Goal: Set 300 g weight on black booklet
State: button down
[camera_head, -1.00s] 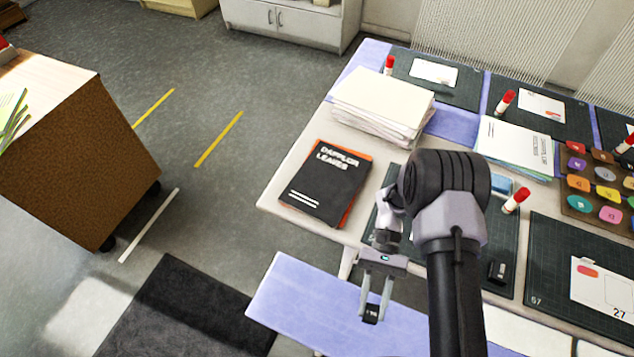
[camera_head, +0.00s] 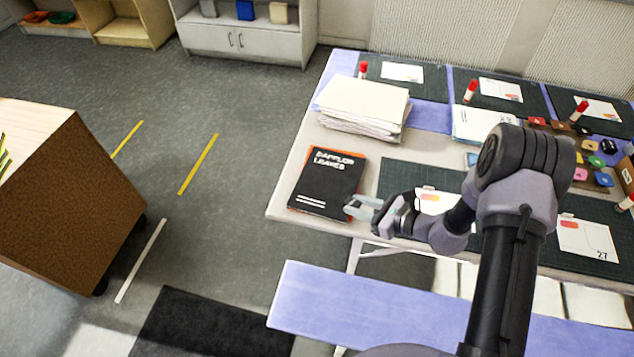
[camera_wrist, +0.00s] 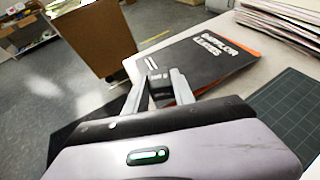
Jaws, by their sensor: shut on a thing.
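The black booklet (camera_head: 325,185), with white lettering and an orange edge, lies flat on the table's left end; it also shows in the wrist view (camera_wrist: 205,58). My gripper (camera_head: 353,207) is at the booklet's near right corner. In the wrist view my gripper (camera_wrist: 160,86) is shut on a small black weight (camera_wrist: 161,91) with pale markings too small to read. The weight is in front of the booklet cover in that view; whether it touches the cover I cannot tell. In the head view the weight is barely visible at the fingertips.
A paper stack (camera_head: 363,106) stands behind the booklet. Dark green mats (camera_head: 400,178), cards and red-capped sticks (camera_head: 470,90) cover the table to the right. A lilac bench (camera_head: 400,312) runs along the near side. A brown cabinet (camera_head: 75,205) stands left across open floor.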

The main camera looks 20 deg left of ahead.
jog(key=b, duration=0.3)
send_over(332, 183)
jog(key=shift+s+d+f, duration=0.1)
jog(key=shift+d+f, duration=0.1)
jog(key=shift+f, duration=0.6)
jog(key=shift+a+f, duration=0.15)
jog(key=shift+f+b, duration=1.05)
jog(key=shift+f, duration=0.6)
jog(key=c, duration=1.1)
grip_release()
jog(key=shift+o, duration=0.2)
